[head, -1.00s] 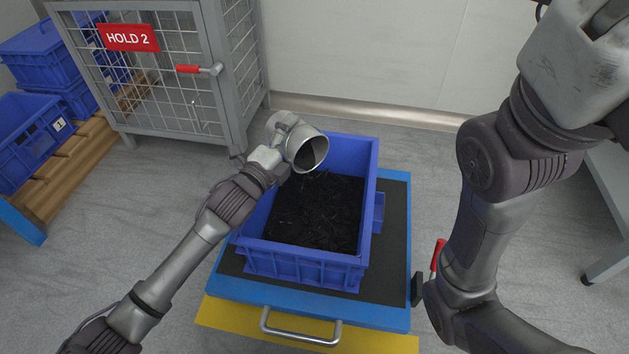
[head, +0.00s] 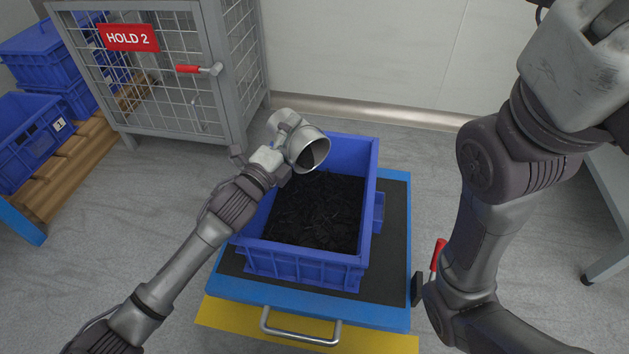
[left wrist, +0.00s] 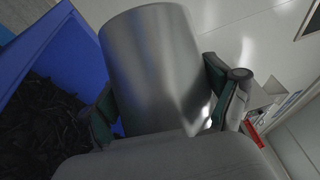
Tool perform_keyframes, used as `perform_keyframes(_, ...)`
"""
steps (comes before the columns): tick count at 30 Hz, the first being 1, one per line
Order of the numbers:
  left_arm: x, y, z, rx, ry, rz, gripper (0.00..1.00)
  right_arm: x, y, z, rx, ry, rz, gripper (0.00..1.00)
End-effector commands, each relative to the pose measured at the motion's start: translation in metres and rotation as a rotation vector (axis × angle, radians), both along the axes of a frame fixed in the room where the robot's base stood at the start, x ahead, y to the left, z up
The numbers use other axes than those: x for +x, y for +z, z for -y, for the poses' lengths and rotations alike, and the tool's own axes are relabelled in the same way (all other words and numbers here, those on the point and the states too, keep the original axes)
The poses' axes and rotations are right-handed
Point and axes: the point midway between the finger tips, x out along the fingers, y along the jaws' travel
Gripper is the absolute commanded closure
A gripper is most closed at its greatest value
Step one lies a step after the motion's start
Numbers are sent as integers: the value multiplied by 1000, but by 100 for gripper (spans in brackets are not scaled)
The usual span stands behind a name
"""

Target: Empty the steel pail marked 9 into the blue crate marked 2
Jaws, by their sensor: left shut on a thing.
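The steel pail (head: 311,137) is tilted on its side over the back left of the blue crate (head: 256,262), its mouth facing down and right toward the crate. Dark material shows inside its mouth. My left gripper (head: 280,147) is shut on the pail, which also shows as a plain metal wall in the left wrist view (left wrist: 150,65). The crate stands on a blue cart and holds a broad layer of black pieces (head: 315,215). No number shows on the pail or this crate. My right arm fills the right side, but its gripper is out of view.
A wire cage marked HOLD 2 (head: 128,38) stands at the back left. Blue crates, one marked 1 (head: 30,140), sit on a pallet at far left. The cart (head: 395,240) has a steel handle in front.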

Motion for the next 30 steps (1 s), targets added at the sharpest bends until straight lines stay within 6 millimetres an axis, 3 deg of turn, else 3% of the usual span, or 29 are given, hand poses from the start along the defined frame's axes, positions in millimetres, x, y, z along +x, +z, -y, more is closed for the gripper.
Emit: perform_keyframes(30, -5, 8, 4, 66, -1, 90, 81, 0, 0, -1, -2, -1, 3, 64)
